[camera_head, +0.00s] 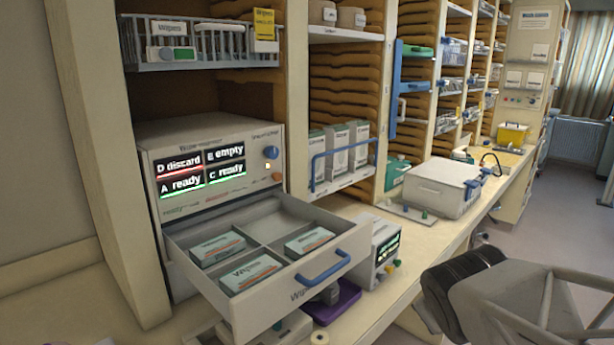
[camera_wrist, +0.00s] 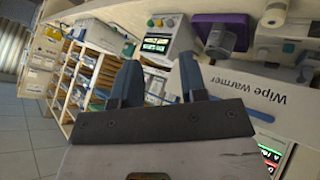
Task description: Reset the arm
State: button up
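My gripper (camera_wrist: 158,82) shows in the wrist view with its two dark fingers apart and nothing between them. The right finger overlaps the wipe warmer's drawer front (camera_wrist: 270,95) in the picture; I cannot tell how far apart they are. In the head view I cannot make out the gripper. The wipe warmer (camera_head: 215,140) has its drawer (camera_head: 290,297) pulled out, with a blue handle (camera_head: 323,267). Three wipe packs lie in its compartments: back left (camera_head: 218,248), front left (camera_head: 250,272) and front right (camera_head: 310,242). The back right compartment looks empty. The display reads D discard, E empty, A ready, C ready.
A small device with a screen (camera_head: 380,255) and a purple-based item (camera_head: 333,302) stand beside the drawer. A white lidded box (camera_head: 443,187) sits farther along the counter. Filled shelves rise behind. A grey and black framed object (camera_head: 500,295) occupies the lower right.

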jog(key=s+a+m+g+y, duration=0.1)
jog(key=s+a+m+g, duration=0.1)
jog(key=s, duration=0.3)
jog(key=s+a+f+m+g+y, duration=0.1)
jog(key=s+a+m+g, duration=0.1)
jog(key=s, duration=0.3)
jog(key=shift+f+m+g, duration=0.15)
jog(key=shift+m+g, duration=0.55)
jog(key=shift+g, duration=0.2)
